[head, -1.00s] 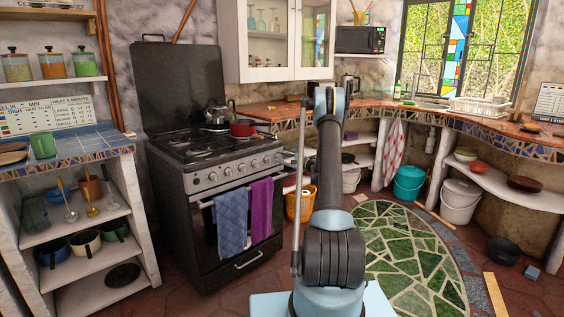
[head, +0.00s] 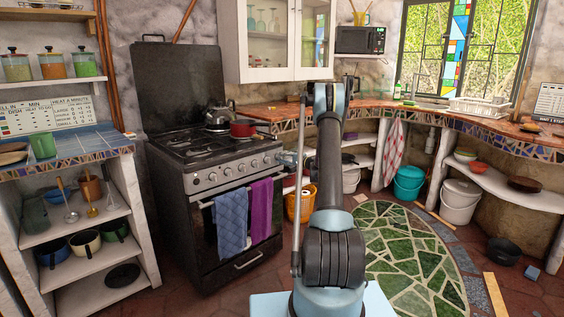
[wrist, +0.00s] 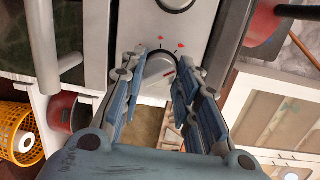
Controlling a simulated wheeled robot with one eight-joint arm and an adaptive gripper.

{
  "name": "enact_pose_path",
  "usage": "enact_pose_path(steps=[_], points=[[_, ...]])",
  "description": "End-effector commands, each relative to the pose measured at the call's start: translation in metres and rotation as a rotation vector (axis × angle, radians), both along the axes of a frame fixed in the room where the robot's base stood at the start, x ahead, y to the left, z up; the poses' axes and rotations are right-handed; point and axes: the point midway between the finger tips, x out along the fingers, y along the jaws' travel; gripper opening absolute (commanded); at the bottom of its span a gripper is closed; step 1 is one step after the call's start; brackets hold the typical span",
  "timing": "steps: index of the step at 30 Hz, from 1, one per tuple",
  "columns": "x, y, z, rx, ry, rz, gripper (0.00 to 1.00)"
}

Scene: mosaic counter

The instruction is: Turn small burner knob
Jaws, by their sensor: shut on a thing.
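The black stove (head: 190,185) stands at left of centre in the head view, with a row of grey knobs (head: 212,177) along its silver front panel. In the wrist view a pale round knob (wrist: 160,72) with red marks above it sits between the fingers of my gripper (wrist: 162,62). My gripper is shut on this knob, one blue-grey finger on each side. In the head view my gripper is at the right end of the knob row, partly hidden by my arm. Which burner this knob serves cannot be told.
A red pot (head: 243,129) and a kettle (head: 219,116) stand on the stove top. Blue (head: 231,222) and purple (head: 261,208) towels hang on the oven door. A yellow basket (head: 301,204) is on the floor to the right of the stove.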

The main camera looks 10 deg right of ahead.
Motion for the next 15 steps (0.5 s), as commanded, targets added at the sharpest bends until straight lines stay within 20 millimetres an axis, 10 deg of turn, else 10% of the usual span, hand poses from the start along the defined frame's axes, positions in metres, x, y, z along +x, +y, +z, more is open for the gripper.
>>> enact_pose_path(steps=[15], points=[[-0.0014,0.0007,-0.0006,-0.324,-0.232,0.002,0.05]])
